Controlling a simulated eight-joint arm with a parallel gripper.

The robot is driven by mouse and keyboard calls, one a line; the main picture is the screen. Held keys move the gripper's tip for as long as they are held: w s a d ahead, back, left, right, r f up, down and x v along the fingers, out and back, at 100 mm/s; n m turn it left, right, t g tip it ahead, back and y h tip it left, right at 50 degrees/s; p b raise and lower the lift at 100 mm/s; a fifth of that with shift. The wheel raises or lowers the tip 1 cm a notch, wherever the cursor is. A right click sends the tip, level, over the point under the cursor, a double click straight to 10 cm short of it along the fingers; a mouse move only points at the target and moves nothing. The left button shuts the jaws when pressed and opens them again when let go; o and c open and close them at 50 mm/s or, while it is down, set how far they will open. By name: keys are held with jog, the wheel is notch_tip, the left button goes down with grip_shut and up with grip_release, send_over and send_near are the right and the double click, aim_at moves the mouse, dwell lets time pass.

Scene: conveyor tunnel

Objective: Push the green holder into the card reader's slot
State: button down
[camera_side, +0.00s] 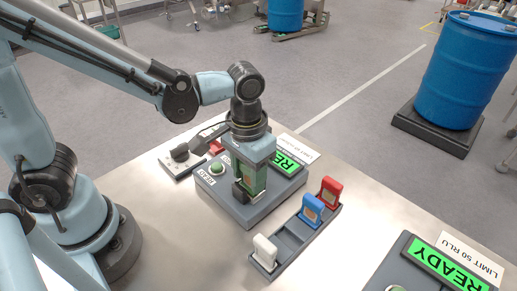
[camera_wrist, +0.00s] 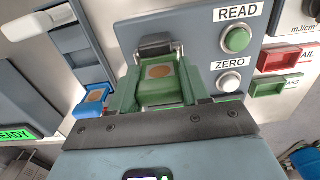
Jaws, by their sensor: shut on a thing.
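The green holder (camera_side: 254,180) is upright between the fingers of my gripper (camera_side: 249,187), over the grey card reader (camera_side: 235,208). The reader (camera_wrist: 200,34) has a green READ button (camera_wrist: 237,39) and a white ZERO button (camera_wrist: 229,82). Its green display (camera_side: 287,163) is partly hidden by my gripper.
A grey rack (camera_side: 290,239) beside the reader holds a white (camera_side: 265,250), a blue (camera_side: 312,208) and a red holder (camera_side: 331,190). A second box with a READY display (camera_side: 450,264) stands at the lower right. Red (camera_wrist: 287,58) and green (camera_wrist: 276,85) trays lie beyond the buttons.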

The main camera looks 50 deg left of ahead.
jog(key=shift+c, duration=2.3)
grip_release()
notch_tip(320, 180, up, 12)
